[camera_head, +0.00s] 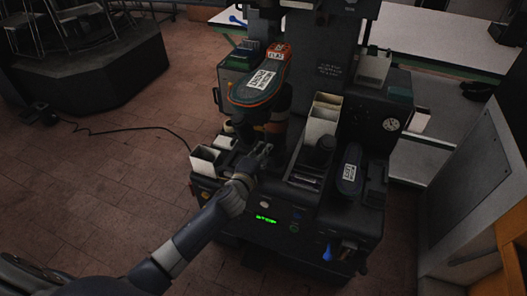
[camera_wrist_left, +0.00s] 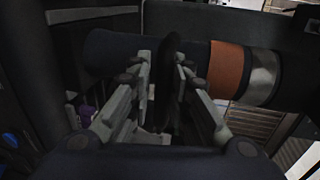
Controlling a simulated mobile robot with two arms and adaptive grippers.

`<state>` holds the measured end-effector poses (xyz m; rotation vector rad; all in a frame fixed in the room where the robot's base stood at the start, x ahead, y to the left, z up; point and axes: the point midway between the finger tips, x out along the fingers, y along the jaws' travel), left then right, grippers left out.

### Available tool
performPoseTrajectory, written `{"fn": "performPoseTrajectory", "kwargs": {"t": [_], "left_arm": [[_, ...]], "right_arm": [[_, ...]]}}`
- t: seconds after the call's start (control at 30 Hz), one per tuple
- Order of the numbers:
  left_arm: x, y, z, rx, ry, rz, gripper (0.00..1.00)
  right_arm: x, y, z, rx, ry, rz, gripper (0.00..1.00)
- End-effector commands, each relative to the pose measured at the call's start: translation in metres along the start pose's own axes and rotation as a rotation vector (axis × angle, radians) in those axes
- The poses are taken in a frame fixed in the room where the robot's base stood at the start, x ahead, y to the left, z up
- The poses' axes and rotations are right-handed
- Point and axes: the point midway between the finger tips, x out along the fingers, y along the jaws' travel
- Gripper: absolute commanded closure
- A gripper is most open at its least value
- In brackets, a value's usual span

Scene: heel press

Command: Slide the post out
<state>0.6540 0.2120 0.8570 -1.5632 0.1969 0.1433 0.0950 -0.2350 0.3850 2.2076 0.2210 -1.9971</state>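The post seems to be the dark cylinder (camera_wrist_left: 120,55) lying across the left wrist view, with an orange band (camera_wrist_left: 227,69) and a silver band (camera_wrist_left: 262,78) towards its right end. In the head view the orange-banded part (camera_head: 276,127) shows below a labelled sole-shaped piece (camera_head: 262,82). My left gripper (camera_head: 264,151) is at the front of the press, just below that part. In the left wrist view its fingers (camera_wrist_left: 165,68) stand apart on either side of a narrow black upright piece (camera_wrist_left: 169,85) in front of the cylinder. Whether they grip it is unclear. My right gripper is out of view.
Pale bins stand on the press at the left (camera_head: 205,160) and middle (camera_head: 322,120). A second labelled sole-shaped piece (camera_head: 349,168) stands to the right. A cable (camera_head: 120,129) runs over the brick floor. A grey panel (camera_head: 478,190) is at the far right.

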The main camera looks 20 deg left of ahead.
Motion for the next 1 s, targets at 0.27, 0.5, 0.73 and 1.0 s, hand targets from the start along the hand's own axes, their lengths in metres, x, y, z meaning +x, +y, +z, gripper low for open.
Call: {"fn": "performPoseTrajectory", "kwargs": {"t": [0.27, 0.5, 0.73, 1.0], "left_arm": [[0.0, 0.001, 0.0, 0.0, 0.0, 0.001, 0.67], [-0.007, 0.001, 0.0, 0.0, 0.0, 0.0, 0.67], [-0.042, 0.002, 0.0, 0.0, 0.001, 0.002, 0.67], [-0.092, 0.002, 0.001, -0.001, 0.0, 0.002, 0.67]], "right_arm": [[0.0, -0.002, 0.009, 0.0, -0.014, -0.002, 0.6], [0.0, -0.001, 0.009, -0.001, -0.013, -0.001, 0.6], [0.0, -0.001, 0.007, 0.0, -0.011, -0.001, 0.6], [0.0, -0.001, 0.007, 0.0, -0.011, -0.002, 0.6]]}}
